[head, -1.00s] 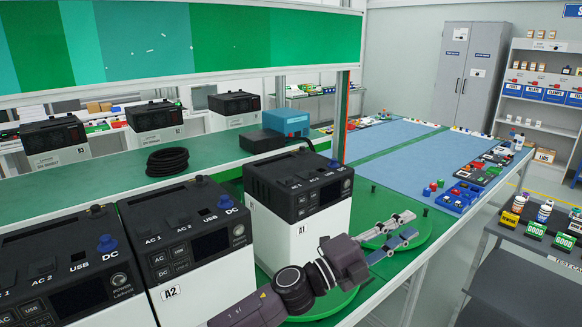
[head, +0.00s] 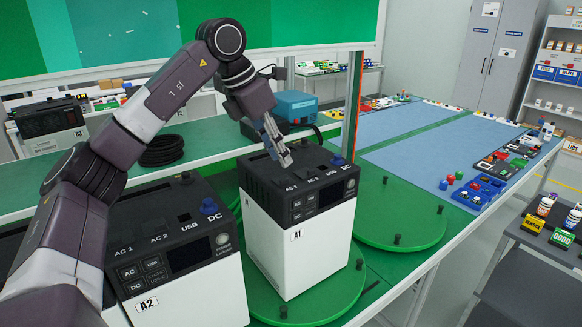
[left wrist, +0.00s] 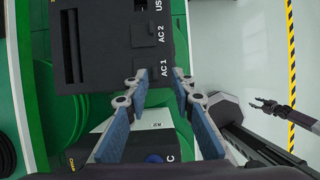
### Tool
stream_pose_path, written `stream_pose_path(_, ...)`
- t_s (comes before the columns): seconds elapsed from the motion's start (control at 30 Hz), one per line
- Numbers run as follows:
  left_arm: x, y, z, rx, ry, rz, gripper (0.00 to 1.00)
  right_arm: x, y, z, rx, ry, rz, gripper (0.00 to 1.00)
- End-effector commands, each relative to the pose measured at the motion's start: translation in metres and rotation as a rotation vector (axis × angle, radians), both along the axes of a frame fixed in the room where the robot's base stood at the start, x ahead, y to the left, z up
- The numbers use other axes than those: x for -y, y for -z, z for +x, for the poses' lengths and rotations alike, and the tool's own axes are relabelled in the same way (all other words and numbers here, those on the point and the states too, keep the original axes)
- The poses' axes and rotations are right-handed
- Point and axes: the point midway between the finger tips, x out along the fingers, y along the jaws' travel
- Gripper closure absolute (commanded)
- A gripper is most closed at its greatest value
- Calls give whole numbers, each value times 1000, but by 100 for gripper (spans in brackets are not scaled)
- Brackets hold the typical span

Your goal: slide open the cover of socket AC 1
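The black-topped power unit A1 (head: 297,236) stands upright on a green turntable, with AC 1, AC 2, USB and DC labels on top. My left gripper (head: 281,155) is above its top, close to the AC 1 and AC 2 area; contact cannot be told. In the left wrist view the fingers (left wrist: 160,88) are apart with nothing between them, and their tips are by the edge next to the AC 1 label. The dark AC 1 cover (left wrist: 142,74) shows beside its label, like the AC 2 cover (left wrist: 144,35). My right gripper (left wrist: 272,106) looks open, far off to the right.
Unit A2 (head: 190,285) stands close to the left of A1. A blue box (head: 294,105) and a black cable coil (head: 161,150) are behind on the green bench. The round green turntable (head: 405,228) to the right is clear apart from small pegs.

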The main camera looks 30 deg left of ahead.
Motion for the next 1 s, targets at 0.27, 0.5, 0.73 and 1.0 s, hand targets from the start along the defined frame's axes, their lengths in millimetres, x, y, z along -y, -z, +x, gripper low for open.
stream_pose_path(0.27,-15,16,-1,-25,-32,31,77,6,-7,-7,-10,0,-6,60)
stream_pose_path(0.5,-9,50,12,-24,-32,30,77,11,-16,-28,-40,0,-14,60)
stream_pose_path(0.73,-5,66,19,-21,-31,29,77,10,-20,-15,-21,0,-13,60)
stream_pose_path(1.0,-5,67,19,-19,-30,27,80,9,-20,-8,-10,0,-10,60)
